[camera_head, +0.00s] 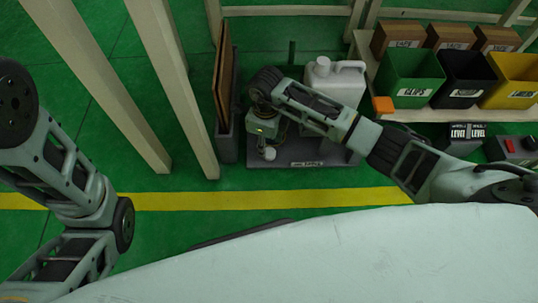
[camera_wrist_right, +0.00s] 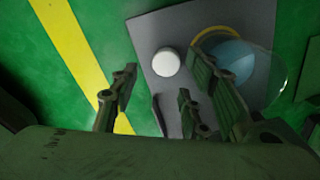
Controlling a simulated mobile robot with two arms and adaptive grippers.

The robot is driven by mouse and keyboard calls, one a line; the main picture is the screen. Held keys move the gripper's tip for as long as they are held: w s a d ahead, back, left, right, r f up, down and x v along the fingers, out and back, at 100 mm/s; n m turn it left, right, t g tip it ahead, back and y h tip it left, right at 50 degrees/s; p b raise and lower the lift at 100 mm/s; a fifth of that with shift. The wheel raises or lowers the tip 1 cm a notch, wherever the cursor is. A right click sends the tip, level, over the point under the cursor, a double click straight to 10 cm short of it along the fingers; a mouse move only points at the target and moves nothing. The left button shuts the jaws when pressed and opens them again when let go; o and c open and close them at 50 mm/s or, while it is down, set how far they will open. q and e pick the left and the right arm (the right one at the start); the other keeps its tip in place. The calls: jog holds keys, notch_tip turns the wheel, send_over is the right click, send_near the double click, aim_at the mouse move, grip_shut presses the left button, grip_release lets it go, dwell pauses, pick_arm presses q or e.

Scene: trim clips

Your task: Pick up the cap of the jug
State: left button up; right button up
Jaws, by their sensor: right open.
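The white jug (camera_head: 338,82) stands upright on a grey mat (camera_head: 300,178) beyond my right forearm, which hides part of it. My right gripper (camera_head: 264,143), also in the wrist view (camera_wrist_right: 165,88), is open and empty, pointing down near the cap. My left arm shows, but not its gripper.
A clear round vessel with a blue area (camera_wrist_right: 238,65) is close to the right-hand finger. A brown board (camera_head: 222,80) stands left of the mat. Green, black and yellow bins (camera_head: 410,80) stand on a shelf at right. Green floor is free in front.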

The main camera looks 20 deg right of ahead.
aim_at(268, 154)
jog(key=shift+d+f+b, duration=0.15)
jog(key=shift+f+b, duration=1.3)
jog(key=shift+f, duration=0.2)
jog(key=shift+d+f+b, duration=0.15)
jog(key=shift+f+b, duration=1.25)
jog(key=shift+f, duration=0.25)
jog(key=shift+r, duration=0.1)
jog(key=shift+c, duration=0.3)
jog(key=c, duration=0.7)
jog(key=shift+r, duration=0.15)
